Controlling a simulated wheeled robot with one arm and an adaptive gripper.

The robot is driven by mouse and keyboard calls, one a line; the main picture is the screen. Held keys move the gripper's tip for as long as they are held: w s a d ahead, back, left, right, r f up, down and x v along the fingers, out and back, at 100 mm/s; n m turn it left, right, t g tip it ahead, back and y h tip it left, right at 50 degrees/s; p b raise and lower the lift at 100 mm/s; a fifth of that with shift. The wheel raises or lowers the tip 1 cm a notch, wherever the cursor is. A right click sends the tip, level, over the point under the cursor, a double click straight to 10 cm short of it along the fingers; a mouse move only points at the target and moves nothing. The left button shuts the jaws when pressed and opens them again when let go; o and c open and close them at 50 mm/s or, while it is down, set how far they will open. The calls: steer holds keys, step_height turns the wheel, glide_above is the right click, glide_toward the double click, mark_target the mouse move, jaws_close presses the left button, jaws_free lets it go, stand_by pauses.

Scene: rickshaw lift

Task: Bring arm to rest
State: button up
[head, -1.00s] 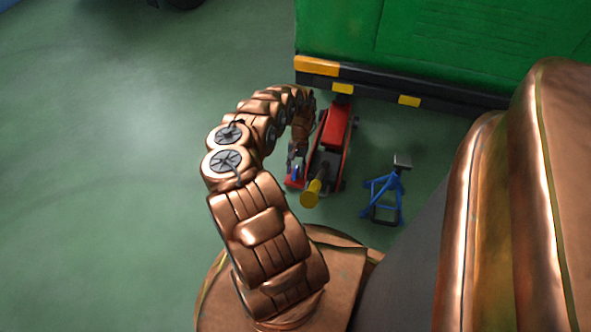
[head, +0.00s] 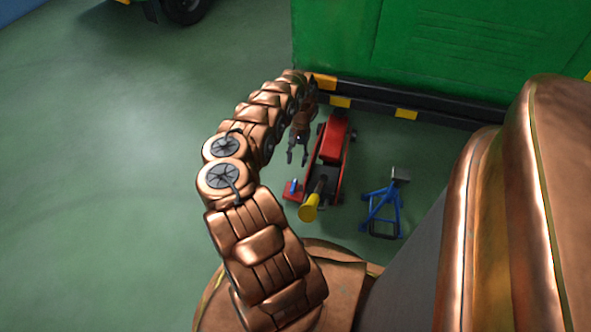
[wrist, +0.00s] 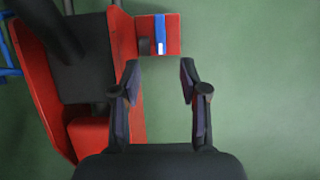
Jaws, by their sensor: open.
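My arm, in copper-coloured segments, arches forward in the head view. My gripper (head: 297,156) hangs at its end, pointing down, just left of a red floor jack. In the wrist view my gripper (wrist: 158,82) is open, its two dark fingers apart with only green floor and part of the jack behind them. The red floor jack (head: 331,147) stands on the floor with a yellow-ended handle (head: 309,212) toward me. In the wrist view the jack (wrist: 40,75) fills the left side, with a small red block bearing a blue and white piece (wrist: 160,35) ahead of the fingertips.
A blue jack stand (head: 382,212) stands on the floor right of the jack. The green rickshaw body (head: 450,50) with a black and yellow lower edge is behind the jack. A dark wheel (head: 185,8) shows at the top. The green floor on the left is clear.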

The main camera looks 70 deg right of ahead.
steer(key=shift+d+r, duration=0.25)
steer(key=shift+r, duration=0.35)
